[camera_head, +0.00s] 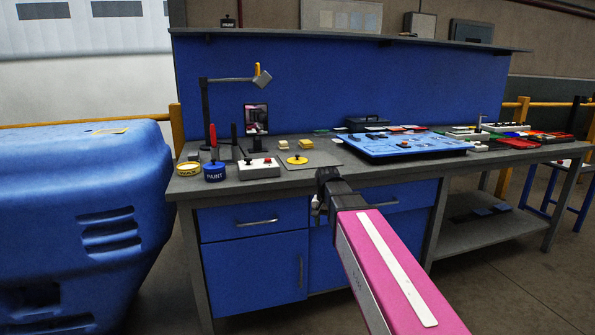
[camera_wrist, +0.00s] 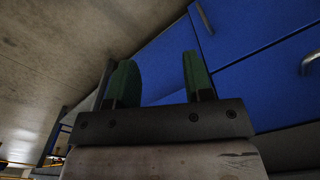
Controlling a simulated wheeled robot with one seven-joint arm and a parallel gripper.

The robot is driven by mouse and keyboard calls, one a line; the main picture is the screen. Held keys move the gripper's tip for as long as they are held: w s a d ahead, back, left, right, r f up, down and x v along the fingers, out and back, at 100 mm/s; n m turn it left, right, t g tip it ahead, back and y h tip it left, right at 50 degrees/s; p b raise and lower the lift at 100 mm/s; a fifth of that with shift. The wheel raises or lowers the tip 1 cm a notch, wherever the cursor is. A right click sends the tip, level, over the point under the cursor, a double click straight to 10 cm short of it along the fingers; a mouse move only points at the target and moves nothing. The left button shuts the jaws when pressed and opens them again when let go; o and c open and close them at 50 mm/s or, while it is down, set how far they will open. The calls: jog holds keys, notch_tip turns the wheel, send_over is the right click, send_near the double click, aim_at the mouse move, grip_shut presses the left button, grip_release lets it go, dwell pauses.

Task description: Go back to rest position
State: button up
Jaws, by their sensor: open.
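My gripper (camera_wrist: 158,72) is open and empty in the wrist view. Its two green fingers stand apart, with nothing between them. In the head view my pink arm reaches from the bottom right toward the front of the grey workbench (camera_head: 375,179). The gripper end (camera_head: 318,205) is small and partly hidden by the dark wrist, in front of the bench's blue cabinet. The wrist view shows blue cabinet fronts (camera_wrist: 245,35) with handles to the right of the fingers and grey floor to the left.
A large blue container (camera_head: 75,190) stands at left. Open floor (camera_head: 530,270) lies at right.

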jog(key=s+d+f+n, duration=0.1)
jog(key=s+d+f, duration=0.3)
jog(key=s+f, duration=0.3)
jog(key=s+d+f+n, duration=0.2)
jog(key=s+d+f, duration=0.3)
jog(key=f, duration=0.8)
jog(key=shift+s, duration=1.15)
